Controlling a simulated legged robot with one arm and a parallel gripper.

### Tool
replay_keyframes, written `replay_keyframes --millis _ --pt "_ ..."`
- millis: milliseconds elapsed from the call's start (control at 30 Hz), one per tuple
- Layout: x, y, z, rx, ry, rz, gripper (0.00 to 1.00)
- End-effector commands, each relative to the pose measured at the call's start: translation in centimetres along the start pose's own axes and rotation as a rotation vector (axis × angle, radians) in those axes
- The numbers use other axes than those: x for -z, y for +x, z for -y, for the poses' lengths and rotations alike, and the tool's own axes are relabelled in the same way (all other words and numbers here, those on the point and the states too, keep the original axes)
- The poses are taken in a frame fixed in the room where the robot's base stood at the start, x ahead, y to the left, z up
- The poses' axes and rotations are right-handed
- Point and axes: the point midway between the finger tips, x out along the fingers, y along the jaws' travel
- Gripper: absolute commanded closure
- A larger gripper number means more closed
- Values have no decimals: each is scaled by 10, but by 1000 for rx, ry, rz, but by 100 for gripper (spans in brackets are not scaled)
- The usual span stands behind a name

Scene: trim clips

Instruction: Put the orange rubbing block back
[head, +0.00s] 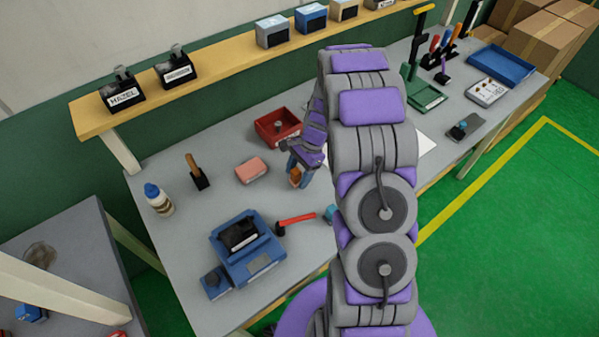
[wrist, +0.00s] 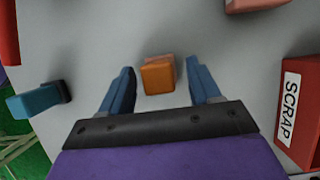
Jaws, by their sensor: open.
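The orange rubbing block (wrist: 157,77) lies on the grey bench, with a paler pinkish part showing at its far side in the wrist view. My gripper (wrist: 160,69) is open, with one blue finger on each side of the block and a visible gap on both sides. In the head view the orange block (head: 295,177) shows small between the fingers of my gripper (head: 298,171), partly hidden by them. I cannot tell how high the fingertips are above the bench.
A red SCRAP bin (head: 268,132) and a pink block (head: 252,170) are close by. A blue machine (head: 248,250), red-handled tool (head: 297,218), teal-ended item (wrist: 36,101), white bottle (head: 159,201) and wooden-handled tool (head: 197,172) share the bench. A shelf (head: 215,72) with labelled holders runs behind.

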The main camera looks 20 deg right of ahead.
Motion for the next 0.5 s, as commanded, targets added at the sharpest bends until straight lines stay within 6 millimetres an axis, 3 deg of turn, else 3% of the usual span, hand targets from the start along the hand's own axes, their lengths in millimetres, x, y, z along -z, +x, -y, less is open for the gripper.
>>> replay_keyframes --millis 267,500 --pt "2 -30 0 4 0 0 38" --pt "2 -79 1 6 0 -1 38"
